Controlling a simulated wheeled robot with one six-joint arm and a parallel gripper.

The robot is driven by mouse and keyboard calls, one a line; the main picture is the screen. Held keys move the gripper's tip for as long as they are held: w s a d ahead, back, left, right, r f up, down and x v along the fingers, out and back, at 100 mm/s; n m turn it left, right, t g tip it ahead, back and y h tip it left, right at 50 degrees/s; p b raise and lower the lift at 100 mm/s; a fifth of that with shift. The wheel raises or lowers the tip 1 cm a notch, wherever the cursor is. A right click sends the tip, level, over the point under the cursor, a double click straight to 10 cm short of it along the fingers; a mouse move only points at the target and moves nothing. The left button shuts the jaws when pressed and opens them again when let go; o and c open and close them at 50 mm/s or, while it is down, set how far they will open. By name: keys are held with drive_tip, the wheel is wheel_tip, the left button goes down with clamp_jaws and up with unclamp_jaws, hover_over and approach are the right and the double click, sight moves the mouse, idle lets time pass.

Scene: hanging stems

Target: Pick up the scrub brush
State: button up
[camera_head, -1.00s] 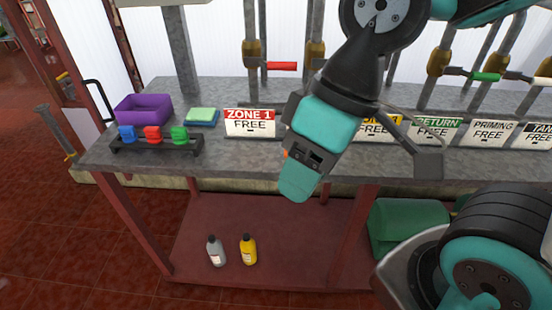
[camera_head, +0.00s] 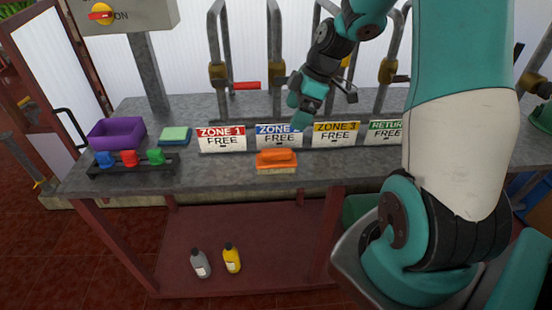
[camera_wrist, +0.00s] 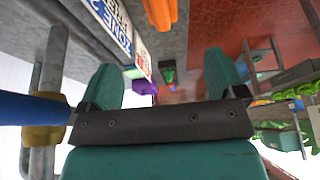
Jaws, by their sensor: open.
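The scrub brush (camera_head: 277,161) has an orange top and pale bristles. It lies on the grey bench top in front of the ZONE 2 sign in the head view. In the wrist view its orange top (camera_wrist: 160,12) shows at the upper edge, beyond the fingers. My gripper (camera_head: 300,112) is above and behind the brush, near the ZONE 2 and ZONE 3 signs, apart from the brush. In the wrist view my gripper (camera_wrist: 166,85) has its two teal fingers spread with nothing between them.
Signs such as ZONE 1 (camera_head: 222,139) and ZONE 3 (camera_head: 336,134) stand behind the brush. Left are a sponge (camera_head: 175,135), a purple bin (camera_head: 117,132) and a rack of coloured clips (camera_head: 131,164). Upright pipes with valves (camera_head: 218,73) rise behind. Two bottles (camera_head: 231,258) stand on the lower shelf.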

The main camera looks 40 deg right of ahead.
sight(276, 150)
drive_tip(key=p+x, duration=0.3)
drive_tip(key=x, duration=1.2)
drive_tip(key=c, duration=1.1)
